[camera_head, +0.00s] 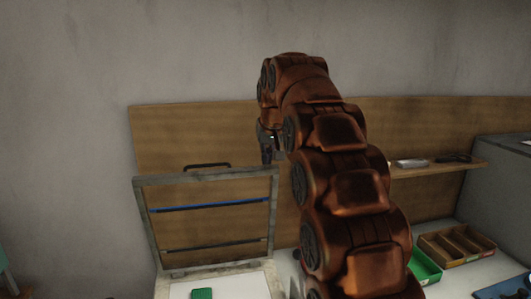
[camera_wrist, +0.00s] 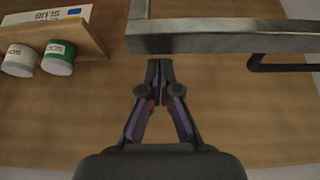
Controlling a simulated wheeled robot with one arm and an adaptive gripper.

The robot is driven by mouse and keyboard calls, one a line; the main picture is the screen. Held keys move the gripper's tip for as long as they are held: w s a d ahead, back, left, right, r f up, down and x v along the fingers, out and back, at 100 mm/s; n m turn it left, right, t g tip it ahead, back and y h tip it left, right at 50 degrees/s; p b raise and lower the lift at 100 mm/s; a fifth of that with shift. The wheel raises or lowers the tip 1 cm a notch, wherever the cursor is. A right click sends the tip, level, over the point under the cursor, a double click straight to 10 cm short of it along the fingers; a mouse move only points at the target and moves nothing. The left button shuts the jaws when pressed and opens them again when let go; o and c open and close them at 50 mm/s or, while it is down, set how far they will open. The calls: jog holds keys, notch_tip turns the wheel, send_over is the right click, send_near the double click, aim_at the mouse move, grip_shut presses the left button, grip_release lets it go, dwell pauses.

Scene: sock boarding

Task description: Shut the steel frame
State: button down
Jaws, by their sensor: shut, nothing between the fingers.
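The steel frame (camera_head: 205,177) stands raised, nearly upright, over a pale board (camera_head: 240,286) at lower left in the head view. It has a dark handle (camera_head: 208,166) on its top bar and a blue strip across it. In the wrist view the frame's grey bar (camera_wrist: 225,42) and corner fill the upper right, with the handle (camera_wrist: 285,66) beside it. My gripper (camera_wrist: 159,64) is shut and empty, its tips close to the bar's corner; contact cannot be told. In the head view my gripper (camera_head: 268,150) is partly hidden by my arm, near the frame's upper right corner.
A wooden panel (camera_head: 190,130) stands behind the frame. A green block (camera_head: 202,293) lies on the pale board. At right are a green bin (camera_head: 424,268), a brown divided tray (camera_head: 455,244) and a shelf (camera_head: 440,168). Two cans (camera_wrist: 59,57) show in the wrist view.

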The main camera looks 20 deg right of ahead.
jog(key=shift+s, duration=0.35)
jog(key=shift+s+f, duration=0.15)
dwell(0.3)
